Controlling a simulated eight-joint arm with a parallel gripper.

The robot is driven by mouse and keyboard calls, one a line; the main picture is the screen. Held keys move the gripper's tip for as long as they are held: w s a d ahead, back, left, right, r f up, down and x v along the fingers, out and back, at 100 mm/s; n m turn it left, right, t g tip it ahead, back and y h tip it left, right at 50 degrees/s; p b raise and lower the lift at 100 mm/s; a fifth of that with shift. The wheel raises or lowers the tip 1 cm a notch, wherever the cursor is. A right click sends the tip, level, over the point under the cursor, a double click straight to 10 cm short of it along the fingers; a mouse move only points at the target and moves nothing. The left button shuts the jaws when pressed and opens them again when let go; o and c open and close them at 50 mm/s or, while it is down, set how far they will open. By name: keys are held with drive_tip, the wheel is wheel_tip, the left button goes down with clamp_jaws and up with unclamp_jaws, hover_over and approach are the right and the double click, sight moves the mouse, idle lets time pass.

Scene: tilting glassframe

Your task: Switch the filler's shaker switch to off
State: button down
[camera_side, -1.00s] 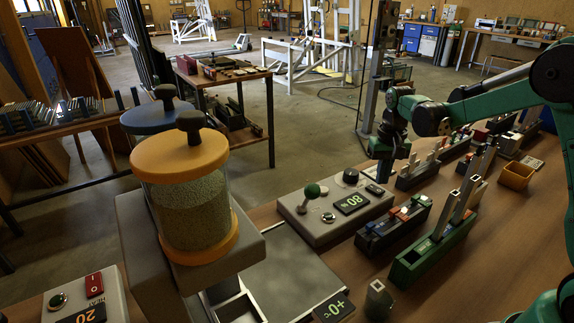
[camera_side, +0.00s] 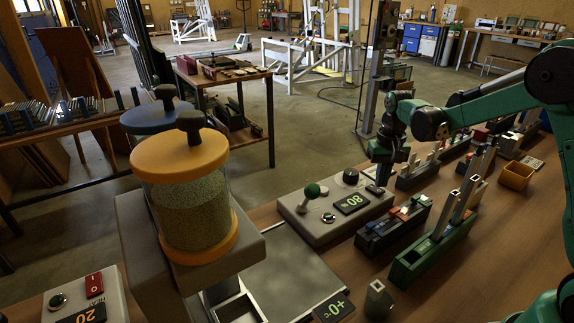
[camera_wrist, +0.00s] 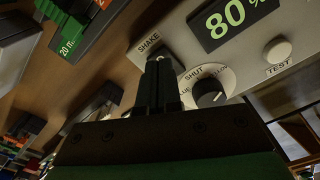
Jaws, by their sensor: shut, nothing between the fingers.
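The filler's control box (camera_side: 322,232) is grey, with a green-lit display reading 80 % (camera_side: 352,203). The shaker switch (camera_side: 374,190) is a small dark switch at the box's far right corner. In the wrist view the label SHAKE (camera_wrist: 149,42) is readable beside it. My gripper (camera_side: 381,182) is shut and empty, pointing down at that corner. In the wrist view my fingertips (camera_wrist: 160,62) are right at the switch and hide most of it. I cannot tell whether they touch it or which way it is set.
A round black knob (camera_wrist: 209,93) marked SHUT is close beside my fingers. A TEST button (camera_wrist: 278,51) and a green-balled lever (camera_side: 312,190) are on the same box. Racks of blocks (camera_side: 395,228) stand to the right. The glass jar (camera_side: 190,205) stands left.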

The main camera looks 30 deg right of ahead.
sight(379, 191)
drive_tip(key=shift+f, duration=0.75)
idle(0.3)
drive_tip(key=shift+r, duration=3.55)
drive_tip(key=shift+a+r, duration=0.1)
drive_tip(key=shift+a, duration=0.05)
drive_tip(key=s+a+r+n+t, duration=0.3)
drive_tip(key=s+a+n+t, duration=0.3)
drive_tip(key=s+a, duration=0.4)
drive_tip(key=a+t, duration=0.1)
drive_tip(key=a, duration=0.2)
drive_tip(key=shift+a, duration=0.35)
